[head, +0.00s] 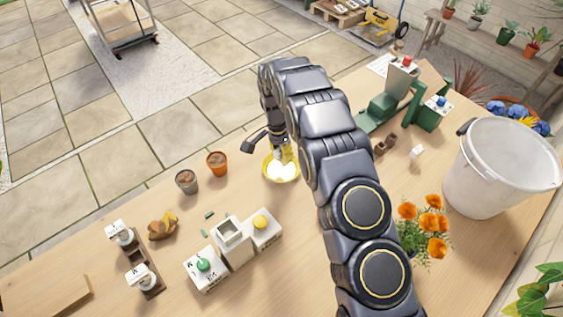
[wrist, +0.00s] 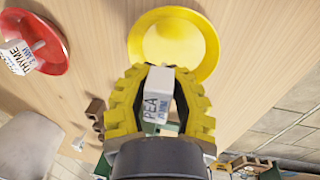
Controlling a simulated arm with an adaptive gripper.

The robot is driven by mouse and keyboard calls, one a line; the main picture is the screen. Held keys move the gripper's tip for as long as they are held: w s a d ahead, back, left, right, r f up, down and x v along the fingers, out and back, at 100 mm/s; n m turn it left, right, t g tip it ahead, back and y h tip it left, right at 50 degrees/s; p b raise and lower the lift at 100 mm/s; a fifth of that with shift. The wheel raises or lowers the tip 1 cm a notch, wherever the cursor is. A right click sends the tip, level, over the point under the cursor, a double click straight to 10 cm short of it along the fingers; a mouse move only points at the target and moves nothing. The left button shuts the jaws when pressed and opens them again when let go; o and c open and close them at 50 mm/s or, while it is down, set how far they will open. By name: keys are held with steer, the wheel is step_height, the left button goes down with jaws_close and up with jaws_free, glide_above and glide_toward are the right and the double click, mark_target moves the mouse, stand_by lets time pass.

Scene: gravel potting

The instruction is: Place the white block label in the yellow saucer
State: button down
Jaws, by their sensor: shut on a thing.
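The white block label (wrist: 157,95), printed "PEA" with smaller lettering below, is between the yellow fingers of my gripper (wrist: 160,88) in the wrist view. My gripper is shut on it. The yellow saucer (wrist: 210,55) is just beyond the block, and the block's far end overlaps its near rim in the picture. The saucer's inside looks empty there. In the head view my gripper (head: 283,153) is over the back part of the yellow saucer (head: 268,174). The block is not clearly seen there. I cannot tell how high it is above the saucer.
A red saucer (wrist: 45,62) holds another white block (wrist: 20,55) marked "THYME". Terracotta (head: 217,163) and grey (head: 187,181) pots stand left of the yellow saucer. White boxes (head: 232,243) are nearer. A white bucket (head: 490,185), orange flowers (head: 425,225) and green equipment (head: 385,108) are right.

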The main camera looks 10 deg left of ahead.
mark_target(283, 171)
steer(key=shift+w+f, duration=0.25)
steer(key=shift+f, duration=1.55)
steer(key=shift+f, duration=0.2)
steer(key=c, duration=1)
jaws_free()
